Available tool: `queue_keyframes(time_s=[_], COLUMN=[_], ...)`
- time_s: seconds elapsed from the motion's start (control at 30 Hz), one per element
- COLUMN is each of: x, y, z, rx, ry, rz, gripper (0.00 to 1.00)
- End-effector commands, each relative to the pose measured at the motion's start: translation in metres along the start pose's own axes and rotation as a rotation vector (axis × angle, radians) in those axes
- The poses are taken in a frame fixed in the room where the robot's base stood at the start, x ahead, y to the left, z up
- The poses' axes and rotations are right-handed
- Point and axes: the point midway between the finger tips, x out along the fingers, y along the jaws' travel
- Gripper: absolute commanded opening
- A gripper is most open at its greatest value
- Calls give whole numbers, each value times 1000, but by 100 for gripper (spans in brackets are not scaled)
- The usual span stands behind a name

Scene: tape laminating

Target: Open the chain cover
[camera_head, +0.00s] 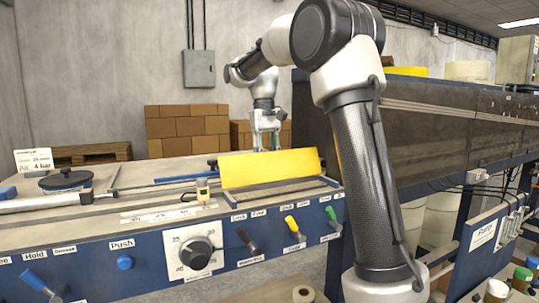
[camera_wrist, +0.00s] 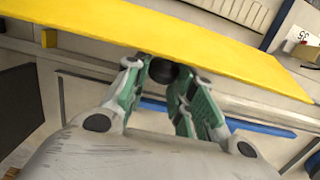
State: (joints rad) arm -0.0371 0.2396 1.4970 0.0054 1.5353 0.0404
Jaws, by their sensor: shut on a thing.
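The chain cover is a long yellow panel (camera_head: 268,168) on the machine top, standing raised and tilted over a recessed slot. In the wrist view the yellow panel (camera_wrist: 150,30) crosses the top of the picture. My gripper (camera_head: 266,140) is behind the panel, and the panel hides its fingertips in the head view. In the wrist view my gripper (camera_wrist: 162,78) has its green-grey fingers closed around a dark round knob (camera_wrist: 163,71) at the panel's edge.
The blue control panel (camera_head: 130,255) carries a large dial (camera_head: 195,252) and several coloured levers. A black round-lidded part (camera_head: 66,180) and a metal roller bar (camera_head: 50,201) lie at left. Cardboard boxes (camera_head: 187,125) stand behind. A dark conveyor side (camera_head: 450,125) borders the right.

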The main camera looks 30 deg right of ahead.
Motion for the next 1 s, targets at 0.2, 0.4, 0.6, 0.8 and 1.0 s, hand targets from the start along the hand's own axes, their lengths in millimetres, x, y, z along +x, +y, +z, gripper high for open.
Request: queue_keyframes(time_s=[0.2, 0.4, 0.6, 0.8, 1.0], x=[10, 13, 15, 15, 16], y=[0, 0, 0, 0, 0], z=[-9, -12, -13, -12, -12], rx=[0, 0, 0, 0, 0], ry=[-38, -105, -132, -136, -136], rz=[-1, -1, -1, -1, -1], gripper=[0, 0, 0, 0, 30])
